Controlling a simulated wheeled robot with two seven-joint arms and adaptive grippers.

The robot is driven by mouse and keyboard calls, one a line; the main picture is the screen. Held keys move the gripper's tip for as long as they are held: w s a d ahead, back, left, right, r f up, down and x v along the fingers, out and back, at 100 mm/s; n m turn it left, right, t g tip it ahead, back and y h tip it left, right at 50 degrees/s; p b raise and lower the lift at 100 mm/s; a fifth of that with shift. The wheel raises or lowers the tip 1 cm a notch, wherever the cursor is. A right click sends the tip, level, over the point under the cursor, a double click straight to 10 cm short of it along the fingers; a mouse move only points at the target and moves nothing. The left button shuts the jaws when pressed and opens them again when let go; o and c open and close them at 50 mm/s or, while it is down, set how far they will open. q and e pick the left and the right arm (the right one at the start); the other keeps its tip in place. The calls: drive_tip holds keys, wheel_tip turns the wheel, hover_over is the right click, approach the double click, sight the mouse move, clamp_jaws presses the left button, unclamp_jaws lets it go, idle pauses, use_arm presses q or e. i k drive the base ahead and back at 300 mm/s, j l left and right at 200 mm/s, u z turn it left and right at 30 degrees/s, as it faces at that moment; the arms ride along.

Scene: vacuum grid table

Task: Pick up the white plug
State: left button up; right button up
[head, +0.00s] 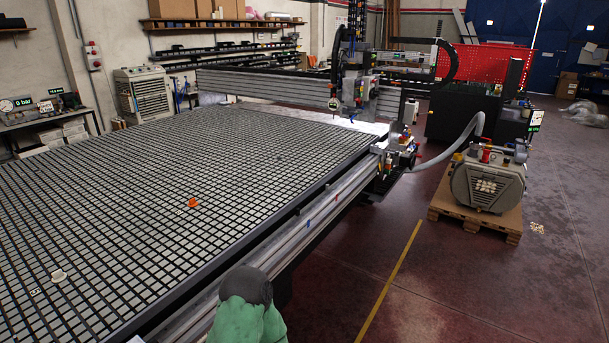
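A small white round piece, which looks like the white plug (58,276), sits on the black grid table (230,140) at the near left. It seems to have a wider rim and a raised part, but it is small in the picture.
An orange piece (192,203) sits on the grid right of the plug. A small pale piece (35,291) lies close to the plug. A gantry (300,88) spans the far end.

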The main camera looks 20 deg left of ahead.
sight(58, 275)
drive_tip(key=i+l+u, duration=0.15)
drive_tip(key=i, duration=0.3)
drive_tip(key=i+l+u, duration=0.15)
drive_tip(key=i, duration=0.25)
drive_tip(key=i+u, duration=0.2)
drive_tip(key=u, duration=0.25)
drive_tip(key=i+u, duration=0.15)
drive_tip(key=u, duration=0.35)
drive_tip(key=i+l+u, duration=0.15)
drive_tip(key=u, duration=0.3)
drive_tip(key=i+l+u, duration=0.15)
drive_tip(key=u, duration=0.35)
